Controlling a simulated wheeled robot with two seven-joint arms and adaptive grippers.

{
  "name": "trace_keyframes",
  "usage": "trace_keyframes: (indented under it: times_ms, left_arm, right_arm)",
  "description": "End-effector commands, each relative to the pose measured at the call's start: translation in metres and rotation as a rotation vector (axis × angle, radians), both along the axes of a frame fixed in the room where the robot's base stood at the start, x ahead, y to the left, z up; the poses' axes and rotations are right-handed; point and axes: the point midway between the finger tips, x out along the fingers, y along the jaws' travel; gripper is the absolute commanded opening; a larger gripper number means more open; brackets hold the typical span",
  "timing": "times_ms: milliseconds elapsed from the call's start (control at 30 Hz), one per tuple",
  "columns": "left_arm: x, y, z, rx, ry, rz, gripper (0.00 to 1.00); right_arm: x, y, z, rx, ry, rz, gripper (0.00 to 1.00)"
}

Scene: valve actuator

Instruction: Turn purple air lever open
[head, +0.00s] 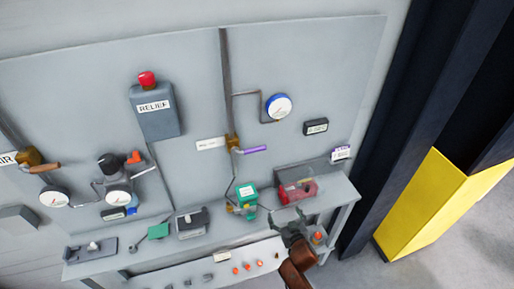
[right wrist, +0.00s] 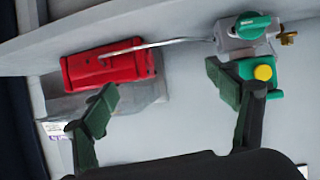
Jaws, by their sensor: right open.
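The purple lever (head: 252,150) sticks out to the right of a brass valve (head: 232,141) on the pipe at the middle of the grey panel. It lies nearly level, tilted slightly up to the right. It is not visible in the right wrist view. My right gripper (head: 293,228) is below and to the right of the lever, near the shelf's front. In the right wrist view its two green-padded fingers (right wrist: 172,105) are spread wide with nothing between them. My left gripper is not in view.
A red box (right wrist: 110,68) and a green actuator with a yellow knob (right wrist: 262,72) lie beyond my right fingers. The shelf (head: 150,250) holds several parts. A blue-rimmed gauge (head: 279,107) sits above the lever. A yellow-and-black post (head: 425,205) stands right.

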Motion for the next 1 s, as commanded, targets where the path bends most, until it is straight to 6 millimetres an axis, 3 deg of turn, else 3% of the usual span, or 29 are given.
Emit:
trace_keyframes:
  times_ms: [33,100,200,333,400,500,1000]
  left_arm:
    - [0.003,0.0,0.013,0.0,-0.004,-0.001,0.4]
    - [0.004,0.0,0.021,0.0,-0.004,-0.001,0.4]
    - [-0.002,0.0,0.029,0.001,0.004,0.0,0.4]
    - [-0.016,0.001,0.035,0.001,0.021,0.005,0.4]
    - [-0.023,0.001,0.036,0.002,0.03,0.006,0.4]
    - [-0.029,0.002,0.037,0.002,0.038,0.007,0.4]
    - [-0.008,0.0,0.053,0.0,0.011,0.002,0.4]
  right_arm:
    - [0.009,0.019,0.063,0.025,-0.076,0.018,0.8]
    - [0.014,0.041,0.129,0.063,-0.165,0.041,0.8]
    - [0.012,0.066,0.205,0.111,-0.267,0.067,0.8]
    - [0.004,0.085,0.266,0.156,-0.352,0.093,0.8]
    - [0.001,0.09,0.283,0.17,-0.375,0.1,0.8]
    - [0.004,0.095,0.293,0.178,-0.389,0.104,0.8]
    - [0.067,0.115,0.292,0.176,-0.387,0.104,0.8]
